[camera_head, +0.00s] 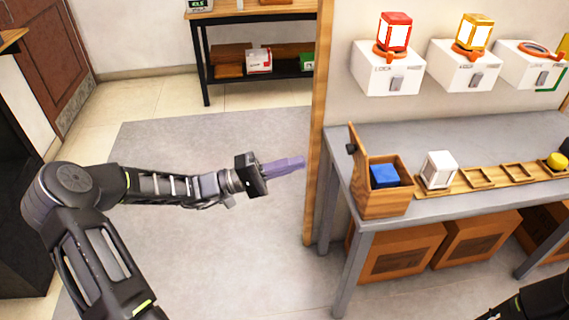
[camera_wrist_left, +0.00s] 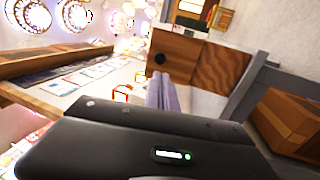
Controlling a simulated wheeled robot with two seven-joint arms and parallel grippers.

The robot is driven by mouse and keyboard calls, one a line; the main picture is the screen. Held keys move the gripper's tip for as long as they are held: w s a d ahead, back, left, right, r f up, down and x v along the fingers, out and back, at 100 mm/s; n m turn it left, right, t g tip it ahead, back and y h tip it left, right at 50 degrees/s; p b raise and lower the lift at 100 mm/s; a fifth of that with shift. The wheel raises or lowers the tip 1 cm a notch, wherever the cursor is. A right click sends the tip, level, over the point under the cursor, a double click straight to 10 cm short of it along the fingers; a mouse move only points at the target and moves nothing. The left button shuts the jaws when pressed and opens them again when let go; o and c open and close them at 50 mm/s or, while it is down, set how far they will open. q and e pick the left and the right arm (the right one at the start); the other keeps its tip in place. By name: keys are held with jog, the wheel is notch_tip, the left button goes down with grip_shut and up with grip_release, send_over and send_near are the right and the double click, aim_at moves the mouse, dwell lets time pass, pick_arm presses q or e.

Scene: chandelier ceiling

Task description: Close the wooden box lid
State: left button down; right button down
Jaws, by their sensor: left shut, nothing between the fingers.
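The wooden box (camera_head: 383,200) stands at the near left end of the grey table, and a blue block (camera_head: 384,175) lies inside it. Its lid (camera_head: 357,155) is open and stands upright at the box's left side, with a dark knob on its outer face. My left gripper (camera_head: 302,162) is shut and empty, to the left of the lid and apart from it in the head view. In the left wrist view, the closed fingers (camera_wrist_left: 163,92) point towards the wooden lid (camera_wrist_left: 175,57) with its dark knob. My right gripper is not in view; only part of my right arm shows at the lower right.
The grey table (camera_head: 450,137) also holds a white block (camera_head: 438,170) and a wooden tray (camera_head: 478,193) with compartments. A wooden post (camera_head: 318,130) stands beside the table's left end. Wooden crates (camera_head: 398,250) lie below. Lock boxes (camera_head: 388,67) with lamps hang above. The floor on the left is clear.

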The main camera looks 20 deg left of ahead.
pick_arm(q)
jog(key=p+x, duration=0.1)
jog(key=x, duration=0.8)
jog(key=shift+w+d+p, duration=0.25)
jog(key=shift+d+p, duration=0.1)
jog(key=shift+p, duration=0.05)
jog(key=shift+r, duration=0.15)
